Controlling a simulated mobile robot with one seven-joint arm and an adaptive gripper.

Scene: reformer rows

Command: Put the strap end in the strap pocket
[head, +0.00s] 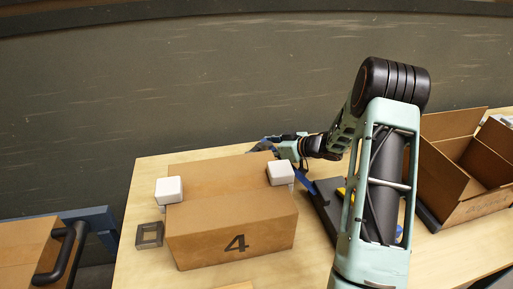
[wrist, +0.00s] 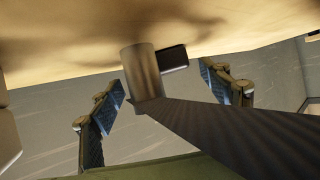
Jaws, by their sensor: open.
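In the wrist view my gripper (wrist: 162,78) is open, with one blue-padded finger on each side. A grey metallic cylinder (wrist: 141,72) stands between the fingers, with a gap on both sides. A dark ribbed strap (wrist: 235,135) runs from the cylinder's base toward the lower right; the cylinder appears to be at the strap end. In the head view my gripper (head: 264,147) is low behind the cardboard box, its fingertips partly hidden. I cannot surely identify the strap pocket; a dark square open frame (head: 149,235) lies left of the box.
An open box (head: 465,180) stands right. A small black block (wrist: 174,58) is near the cylinder. The table's back left is clear.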

